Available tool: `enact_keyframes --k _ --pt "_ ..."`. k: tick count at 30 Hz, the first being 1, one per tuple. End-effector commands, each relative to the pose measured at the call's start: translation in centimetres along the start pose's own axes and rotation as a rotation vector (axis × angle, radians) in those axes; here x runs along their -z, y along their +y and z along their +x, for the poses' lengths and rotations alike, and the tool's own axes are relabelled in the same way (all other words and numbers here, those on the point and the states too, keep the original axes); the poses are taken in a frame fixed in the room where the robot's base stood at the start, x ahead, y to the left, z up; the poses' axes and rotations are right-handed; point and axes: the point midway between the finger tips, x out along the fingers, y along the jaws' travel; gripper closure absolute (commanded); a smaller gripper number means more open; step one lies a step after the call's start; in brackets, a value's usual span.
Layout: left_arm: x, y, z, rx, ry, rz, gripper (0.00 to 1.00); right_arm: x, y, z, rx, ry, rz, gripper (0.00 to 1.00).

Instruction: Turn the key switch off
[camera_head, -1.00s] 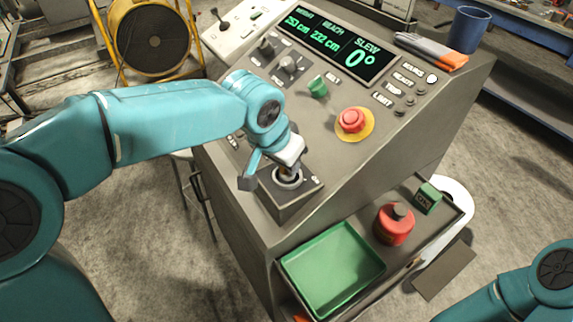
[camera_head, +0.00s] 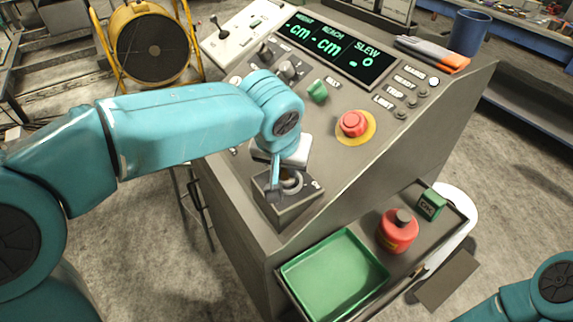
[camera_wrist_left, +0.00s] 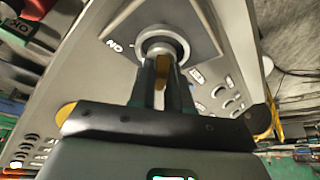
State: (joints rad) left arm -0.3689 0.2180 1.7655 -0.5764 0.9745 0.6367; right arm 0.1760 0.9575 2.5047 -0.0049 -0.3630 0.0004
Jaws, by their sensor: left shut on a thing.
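The key switch (camera_head: 288,199) is a dark grey box with a round metal collar at the front left corner of the console. My left gripper (camera_head: 284,180) is at the collar, its arm coming in from the left. In the left wrist view the fingers of my left gripper (camera_wrist_left: 163,75) are shut on the key (camera_wrist_left: 160,72), a brass-coloured sliver between them. The key switch collar (camera_wrist_left: 162,45) is just beyond the fingertips, with an "ON" label beside it. The fingers hide most of the key. My right gripper is out of view; only part of my right arm shows at lower right.
The console display (camera_head: 340,48) shows dashes instead of numbers. A red emergency button (camera_head: 353,124) and a green knob (camera_head: 317,91) stand on the sloping panel. A green tray (camera_head: 335,275) and a red bottle (camera_head: 398,232) are on the lower shelf. A blue cup (camera_head: 468,30) stands at the back.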

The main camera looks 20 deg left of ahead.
Motion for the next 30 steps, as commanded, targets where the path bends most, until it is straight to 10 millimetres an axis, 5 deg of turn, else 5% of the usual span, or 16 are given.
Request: enact_keyframes --k 5,6,7,19,30 --pt "-0.2 0.0 0.1 0.001 -0.006 0.001 1.00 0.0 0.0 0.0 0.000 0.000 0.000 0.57" --pt "-0.2 0.0 0.1 0.001 -0.006 0.002 0.70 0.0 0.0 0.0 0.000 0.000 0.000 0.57" --pt "-0.2 0.0 0.1 0.001 -0.006 0.002 0.62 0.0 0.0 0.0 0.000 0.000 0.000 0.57" --pt "0.0 0.0 -1.0 -0.001 0.001 0.002 0.62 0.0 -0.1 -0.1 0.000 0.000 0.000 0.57" --pt "0.1 0.1 -10.2 -0.003 0.003 0.002 0.62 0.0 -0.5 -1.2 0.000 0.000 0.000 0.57"
